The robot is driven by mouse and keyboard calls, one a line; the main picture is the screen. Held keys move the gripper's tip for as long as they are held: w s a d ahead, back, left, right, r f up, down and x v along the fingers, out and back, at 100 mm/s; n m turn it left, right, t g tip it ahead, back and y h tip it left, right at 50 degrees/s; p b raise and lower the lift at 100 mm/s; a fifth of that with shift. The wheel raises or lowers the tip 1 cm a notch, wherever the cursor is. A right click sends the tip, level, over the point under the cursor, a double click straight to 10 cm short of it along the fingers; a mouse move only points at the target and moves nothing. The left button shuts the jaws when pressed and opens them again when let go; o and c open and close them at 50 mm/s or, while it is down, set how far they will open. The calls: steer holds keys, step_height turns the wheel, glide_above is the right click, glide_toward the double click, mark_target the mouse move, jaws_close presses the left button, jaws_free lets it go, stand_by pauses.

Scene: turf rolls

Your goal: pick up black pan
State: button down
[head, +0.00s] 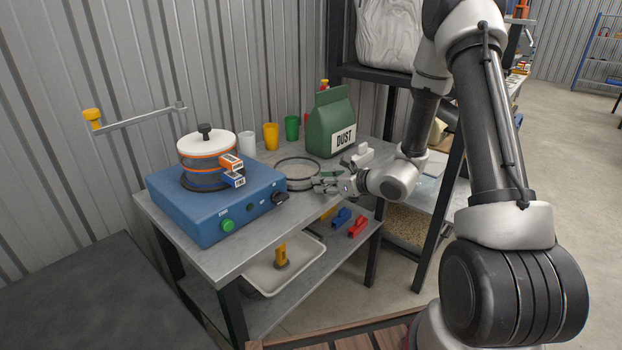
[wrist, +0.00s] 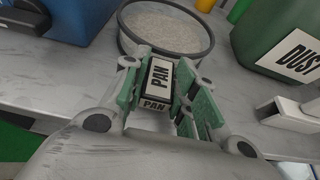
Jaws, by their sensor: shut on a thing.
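The black pan (wrist: 205,47) is round with a dark rim and a pale speckled inside. My gripper (wrist: 160,90) is shut on this handle, with green pads on either side. In the head view my gripper (head: 325,184) is at the pan's near right side. The pan appears to rest on the table; a small gap beneath it cannot be ruled out.
A green DUST bag (head: 327,120) is behind right. White, yellow (head: 271,136) and green (head: 292,127) cups line the back. A lower shelf holds a white tray (head: 262,275).

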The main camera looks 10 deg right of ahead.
step_height(320, 180, up, 10)
stand_by(0.5)
